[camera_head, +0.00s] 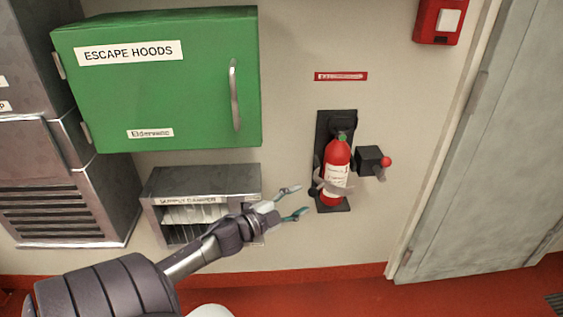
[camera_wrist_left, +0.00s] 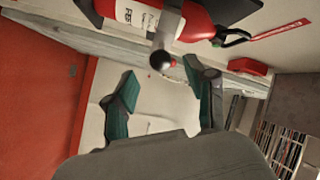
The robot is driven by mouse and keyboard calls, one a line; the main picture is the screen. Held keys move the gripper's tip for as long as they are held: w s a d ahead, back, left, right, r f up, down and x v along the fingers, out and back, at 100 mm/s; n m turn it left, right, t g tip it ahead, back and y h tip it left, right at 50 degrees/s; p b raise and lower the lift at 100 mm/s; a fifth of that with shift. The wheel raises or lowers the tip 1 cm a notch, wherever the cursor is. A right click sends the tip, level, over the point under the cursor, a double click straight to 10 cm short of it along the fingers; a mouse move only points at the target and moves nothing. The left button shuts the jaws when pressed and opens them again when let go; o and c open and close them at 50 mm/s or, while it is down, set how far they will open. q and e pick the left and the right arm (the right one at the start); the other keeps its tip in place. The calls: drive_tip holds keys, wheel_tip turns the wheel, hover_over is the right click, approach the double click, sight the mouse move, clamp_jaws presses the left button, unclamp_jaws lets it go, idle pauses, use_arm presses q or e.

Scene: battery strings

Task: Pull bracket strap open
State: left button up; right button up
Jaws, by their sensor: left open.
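A red fire extinguisher (camera_head: 336,160) with a white label stands upright against a black wall bracket (camera_head: 322,130). A grey bracket strap (camera_head: 333,188) runs across its lower body, with a dark knob at its left end. My left gripper (camera_head: 302,200) is open and empty, just left of the strap and apart from it. In the left wrist view the extinguisher (camera_wrist_left: 198,22) is at the top, and the strap (camera_wrist_left: 168,30) with its black knob (camera_wrist_left: 161,60) lies beyond the open fingers. My right gripper is not in view.
A black box (camera_head: 369,160) with a red knob sticks out right of the extinguisher. A green escape hoods cabinet (camera_head: 190,90) hangs upper left, above a grey open shelf box (camera_head: 160,190). A grey door (camera_head: 480,150) is at the right. The wall below the extinguisher is clear.

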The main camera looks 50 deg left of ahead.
use_arm(q)
drive_tip(key=s+a, duration=0.1)
drive_tip(key=s, duration=0.5)
drive_tip(key=shift+s, duration=0.1)
